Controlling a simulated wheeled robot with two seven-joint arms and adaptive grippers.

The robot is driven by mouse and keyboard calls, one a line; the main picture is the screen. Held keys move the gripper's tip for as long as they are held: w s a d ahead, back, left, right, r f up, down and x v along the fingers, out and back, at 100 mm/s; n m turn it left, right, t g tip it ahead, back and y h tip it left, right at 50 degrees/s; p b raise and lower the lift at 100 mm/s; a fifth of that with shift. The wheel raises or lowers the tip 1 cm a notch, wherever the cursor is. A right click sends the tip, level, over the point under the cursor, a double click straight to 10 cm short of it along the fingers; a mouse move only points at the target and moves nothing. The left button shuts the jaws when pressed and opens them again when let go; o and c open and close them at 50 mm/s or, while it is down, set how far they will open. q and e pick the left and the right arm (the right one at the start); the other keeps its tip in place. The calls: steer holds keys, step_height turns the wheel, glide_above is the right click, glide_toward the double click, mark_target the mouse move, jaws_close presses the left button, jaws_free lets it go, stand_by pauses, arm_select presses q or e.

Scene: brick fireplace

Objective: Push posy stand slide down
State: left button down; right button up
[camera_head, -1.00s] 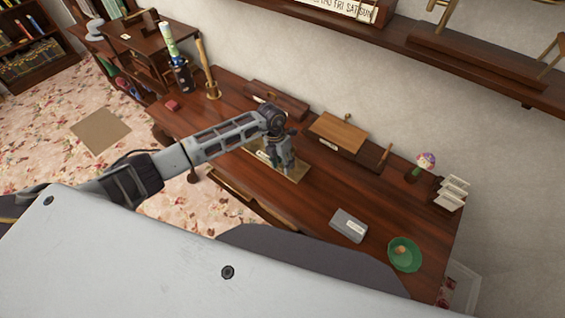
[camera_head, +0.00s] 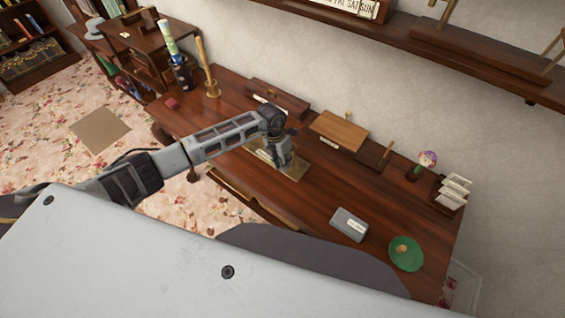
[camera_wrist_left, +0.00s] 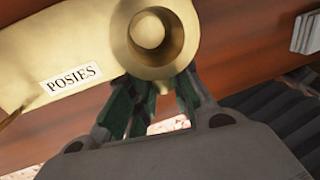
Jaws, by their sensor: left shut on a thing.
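The posy stand is a brass piece with a flat plate (camera_wrist_left: 60,30) labelled POSIES and a round ring-shaped cup (camera_wrist_left: 150,32). In the head view its brass plate (camera_head: 299,173) lies on the wooden desk, partly hidden by my gripper. My left gripper (camera_head: 284,163) points down over the stand. In the left wrist view the gripper's dark green fingers (camera_wrist_left: 157,88) are shut on the brass slide just below the cup. The exact contact is hidden under the cup. My right gripper is not in view.
On the desk (camera_head: 310,215) are a grey box (camera_head: 349,225), a green dish (camera_head: 405,253), a small potted flower (camera_head: 424,163), a letter rack (camera_head: 450,193) and a wooden box (camera_head: 339,130). A wall shelf (camera_head: 465,60) runs above. The desk's right part has free room.

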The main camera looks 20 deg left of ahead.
arm_select(q)
step_height(320, 180, down, 2)
steer(key=shift+b, duration=0.55)
steer(key=shift+s, duration=0.1)
steer(key=c, duration=1.3)
jaws_free()
steer(key=shift+f, duration=0.1)
steer(key=shift+r, duration=0.25)
step_height(320, 180, up, 11)
steer(key=w+a, duration=0.1)
steer(key=a, duration=0.1)
steer(key=shift+r, duration=0.2)
steer(key=shift+a, duration=0.1)
